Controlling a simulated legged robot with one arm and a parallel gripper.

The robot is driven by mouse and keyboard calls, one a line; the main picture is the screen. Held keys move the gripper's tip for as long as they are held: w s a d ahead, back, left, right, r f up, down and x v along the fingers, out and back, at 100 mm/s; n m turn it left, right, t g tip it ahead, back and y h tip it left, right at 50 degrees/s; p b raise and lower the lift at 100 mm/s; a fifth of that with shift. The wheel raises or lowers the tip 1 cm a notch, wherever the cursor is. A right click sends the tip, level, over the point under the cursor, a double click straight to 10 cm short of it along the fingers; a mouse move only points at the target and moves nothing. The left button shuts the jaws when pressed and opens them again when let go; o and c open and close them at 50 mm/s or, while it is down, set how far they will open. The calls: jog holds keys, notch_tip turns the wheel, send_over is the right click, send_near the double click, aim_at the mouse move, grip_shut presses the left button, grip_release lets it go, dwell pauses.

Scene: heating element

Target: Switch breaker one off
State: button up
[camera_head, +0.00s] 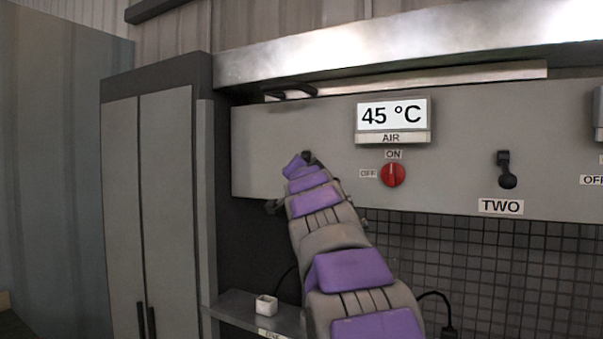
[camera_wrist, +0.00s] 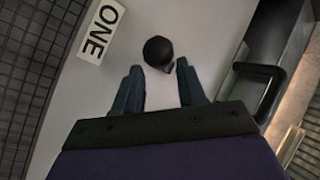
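Breaker one's black lever knob (camera_wrist: 158,52) shows in the wrist view on the grey panel, beside the white "ONE" label (camera_wrist: 101,31). My gripper (camera_wrist: 158,72) is open, with its two dark fingers on either side of the space just below the knob in the picture. The knob lies at or just beyond the fingertips; I cannot tell whether they touch it. In the head view my purple and grey arm reaches to the left part of the panel (camera_head: 262,150) and hides most of breaker one.
A red rotary knob (camera_head: 393,175) sits under the display (camera_head: 392,115) reading 45 °C. Breaker two's lever (camera_head: 507,170) is up, above its "TWO" label (camera_head: 500,206). A grey cabinet (camera_head: 150,200) stands left. A shelf (camera_head: 240,311) holds a small white box (camera_head: 266,306).

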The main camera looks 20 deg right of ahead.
jog(key=p+v, duration=0.1)
jog(key=v, duration=1.2)
jog(key=shift+s, duration=0.2)
jog(key=shift+f, duration=0.2)
jog(key=s+a+f+n+g+y, duration=0.1)
jog(key=s+f+g, duration=0.2)
jog(key=f, duration=0.6)
jog(key=s+a+f+n+g+y, duration=0.1)
jog(key=s+f+n+g, duration=0.2)
jog(key=f, duration=0.7)
jog(key=s+a+f+g+y, duration=0.1)
jog(key=s+f+g, duration=0.25)
jog(key=f, duration=0.55)
jog(key=s+a+f+n+g+y, duration=0.1)
jog(key=s+a+f+n+g, duration=0.2)
jog(key=s+f, duration=0.3)
jog(key=s+a+f+n+g+y, duration=0.1)
jog(key=s+a+f+g, duration=0.3)
jog(key=s, duration=0.9)
jog(key=s+a+f+n+g+y, duration=0.1)
jog(key=s+a+f+n+g, duration=0.2)
jog(key=s+f, duration=0.7)
jog(key=shift+s+a+f+n+g+y, duration=0.2)
jog(key=shift+n+g+y, duration=0.25)
jog(key=shift+n, duration=0.35)
jog(key=shift+w, duration=0.1)
